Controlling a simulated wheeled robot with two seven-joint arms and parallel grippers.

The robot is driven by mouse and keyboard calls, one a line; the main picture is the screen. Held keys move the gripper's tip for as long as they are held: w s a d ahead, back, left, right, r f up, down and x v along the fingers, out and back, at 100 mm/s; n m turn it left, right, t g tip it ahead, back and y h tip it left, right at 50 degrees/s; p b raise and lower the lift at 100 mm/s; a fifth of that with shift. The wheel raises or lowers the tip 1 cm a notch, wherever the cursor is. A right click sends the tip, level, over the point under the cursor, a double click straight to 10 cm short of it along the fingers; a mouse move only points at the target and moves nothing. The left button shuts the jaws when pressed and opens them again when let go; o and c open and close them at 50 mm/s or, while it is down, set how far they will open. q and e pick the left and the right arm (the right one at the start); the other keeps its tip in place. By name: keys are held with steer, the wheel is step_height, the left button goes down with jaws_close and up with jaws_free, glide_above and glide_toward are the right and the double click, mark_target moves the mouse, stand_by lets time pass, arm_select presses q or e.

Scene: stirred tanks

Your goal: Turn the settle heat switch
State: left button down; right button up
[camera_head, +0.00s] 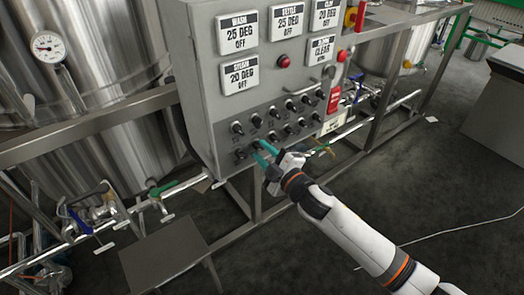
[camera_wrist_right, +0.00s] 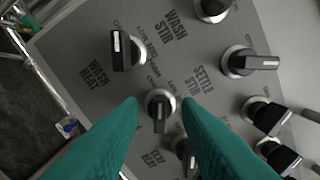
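My right gripper (camera_head: 264,154) reaches the lower row of black knobs on the grey control panel (camera_head: 203,95). In the wrist view its two teal fingers (camera_wrist_right: 160,108) are open, one on each side of a black knob. This knob, which by its place looks like the settle heat switch (camera_wrist_right: 160,104), has its lever pointing down in the picture. I see a gap between it and each finger. Its own label is hidden or not readable. My left gripper is not in view.
The wash heat knob (camera_wrist_right: 125,51) is up left of the fingers and the settle stir knob (camera_wrist_right: 247,62) is up right. Another knob (camera_wrist_right: 187,152) sits close by the right finger. Pipes with valves and steel tanks (camera_head: 85,65) stand around the panel.

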steer(key=shift+w+a, duration=0.35)
steer(key=shift+w, duration=0.05)
jaws_close()
